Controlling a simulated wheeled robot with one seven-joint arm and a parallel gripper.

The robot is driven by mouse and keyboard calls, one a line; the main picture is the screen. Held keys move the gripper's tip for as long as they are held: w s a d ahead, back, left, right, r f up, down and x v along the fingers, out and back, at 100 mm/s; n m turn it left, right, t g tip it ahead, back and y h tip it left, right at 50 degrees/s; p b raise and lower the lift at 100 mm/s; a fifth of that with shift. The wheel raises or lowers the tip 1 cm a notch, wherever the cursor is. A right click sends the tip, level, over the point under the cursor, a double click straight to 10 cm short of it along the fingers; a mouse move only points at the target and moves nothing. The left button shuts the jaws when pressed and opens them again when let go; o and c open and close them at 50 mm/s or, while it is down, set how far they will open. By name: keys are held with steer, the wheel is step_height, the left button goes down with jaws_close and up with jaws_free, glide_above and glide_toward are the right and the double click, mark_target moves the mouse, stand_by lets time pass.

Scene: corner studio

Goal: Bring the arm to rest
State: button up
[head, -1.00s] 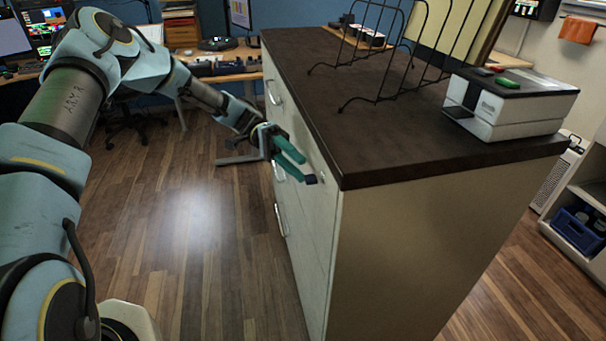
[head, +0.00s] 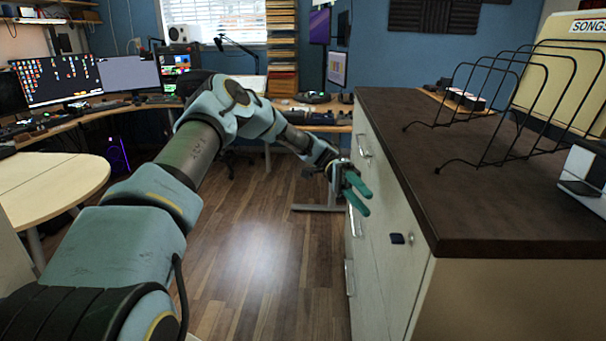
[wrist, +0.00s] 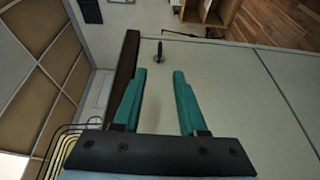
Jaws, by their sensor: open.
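My arm (head: 165,205) reaches forward along the left of a cabinet. My gripper (head: 366,200) is beside the cabinet's pale front, with its two green fingers apart and nothing between them. The wrist view shows the same open fingers (wrist: 159,74) with a gap between their tips. A small dark blue key-like piece (head: 397,239) sticks out of the cabinet front, apart from the fingertips. It also shows in the wrist view (wrist: 160,50), beyond the tips.
The cabinet's dark top (head: 400,130) carries a black wire rack (head: 490,110) and a white box (head: 588,175). Metal handles (head: 364,146) stick out from its front. A desk with monitors (head: 60,78) stands at the back left, a round-ended pale table (head: 50,185) at left. Wooden floor (head: 260,250) is clear between.

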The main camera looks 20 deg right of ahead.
steer(key=a+n+t, duration=1.6)
steer(key=a+t, duration=0.3)
steer(key=a, duration=1.7)
steer(key=shift+a+f+n, duration=0.15)
steer(key=shift+f+n, duration=0.05)
steer(key=shift+n, duration=0.2)
steer(key=shift+o, duration=0.2)
